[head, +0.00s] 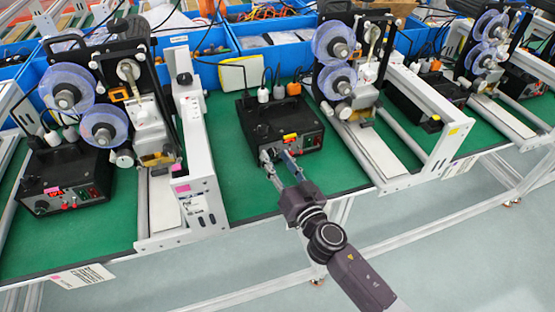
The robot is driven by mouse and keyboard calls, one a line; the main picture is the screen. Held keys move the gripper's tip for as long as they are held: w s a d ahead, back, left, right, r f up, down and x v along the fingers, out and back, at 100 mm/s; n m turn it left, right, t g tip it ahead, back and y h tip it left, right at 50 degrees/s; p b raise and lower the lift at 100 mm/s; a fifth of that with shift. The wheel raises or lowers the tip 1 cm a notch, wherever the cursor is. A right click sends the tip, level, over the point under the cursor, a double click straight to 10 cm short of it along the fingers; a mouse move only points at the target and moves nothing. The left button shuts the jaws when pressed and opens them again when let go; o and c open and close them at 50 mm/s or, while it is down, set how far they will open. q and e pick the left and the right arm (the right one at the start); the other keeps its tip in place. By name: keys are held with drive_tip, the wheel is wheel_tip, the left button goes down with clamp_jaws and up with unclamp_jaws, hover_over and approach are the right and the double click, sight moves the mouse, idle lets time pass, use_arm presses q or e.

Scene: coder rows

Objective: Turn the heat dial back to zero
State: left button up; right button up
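A black control box (283,125) stands on the green bench top in the middle of the head view. Its front face carries knobs, a small display and an orange-yellow label. My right gripper (275,156) reaches up from the lower right to the left part of that front face. Its two fingertips are a little apart, right at the knobs. The fingers cover this part of the panel, so I cannot tell whether they touch or grip a dial, or where the dial points. My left gripper is not in view.
Another black control box (63,182) with a lit red display stands at the left. Coder machines with clear blue reels (66,88) and white rails (200,150) flank the middle box. Blue bins (270,52) line the back. Bare green bench (245,195) lies before the box.

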clamp_jaws()
